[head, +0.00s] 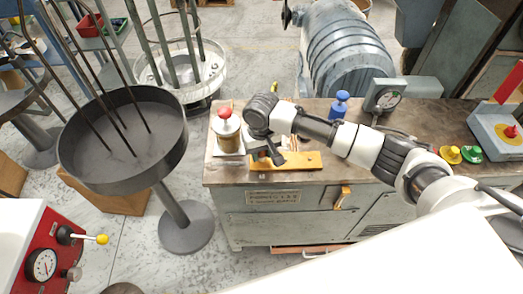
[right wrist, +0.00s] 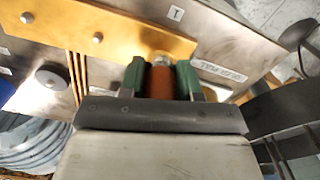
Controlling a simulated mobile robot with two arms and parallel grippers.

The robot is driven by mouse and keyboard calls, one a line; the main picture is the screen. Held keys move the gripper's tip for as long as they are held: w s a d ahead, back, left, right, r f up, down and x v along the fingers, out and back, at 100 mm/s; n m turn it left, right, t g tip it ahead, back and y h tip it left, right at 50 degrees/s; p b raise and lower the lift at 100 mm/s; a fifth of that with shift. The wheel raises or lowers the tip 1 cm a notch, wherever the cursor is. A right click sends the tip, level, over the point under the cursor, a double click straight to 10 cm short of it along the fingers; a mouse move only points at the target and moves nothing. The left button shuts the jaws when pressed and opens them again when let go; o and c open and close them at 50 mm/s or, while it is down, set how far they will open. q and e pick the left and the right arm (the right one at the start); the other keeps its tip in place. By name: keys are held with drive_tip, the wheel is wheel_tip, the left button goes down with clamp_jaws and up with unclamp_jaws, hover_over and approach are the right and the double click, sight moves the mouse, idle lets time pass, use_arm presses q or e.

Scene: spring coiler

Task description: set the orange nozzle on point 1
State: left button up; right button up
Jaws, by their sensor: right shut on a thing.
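The orange nozzle (right wrist: 161,82) is between the green finger pads of my right gripper (right wrist: 160,75) in the right wrist view. Its pale metal tip points toward the edge of a yellow bar (right wrist: 105,22); I cannot tell if they touch. A small white label (right wrist: 176,13), seemingly marked 1, is on the surface beyond the bar. In the head view my right gripper (head: 275,155) is over the yellow bar (head: 298,162) near the bench's front left, and the nozzle is hidden or too small to tell. My left gripper is not in view.
A red-topped cylinder (head: 227,128) stands just left of the right gripper on the bench (head: 222,177). A blue bottle-shaped thing (head: 340,105) and a gauge (head: 387,97) stand behind the forearm. A round dark basin (head: 120,145) stands left of the bench.

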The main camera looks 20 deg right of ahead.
drive_tip(key=shift+f, duration=0.55)
idle(0.6)
drive_tip(key=o, duration=1.1)
wheel_tip(320, 180, up, 10)
drive_tip(key=shift+f, duration=0.1)
drive_tip(key=shift+r, duration=0.6)
wheel_tip(320, 180, up, 13)
drive_tip(key=p, duration=1.8)
drive_tip(key=shift+f, duration=0.15)
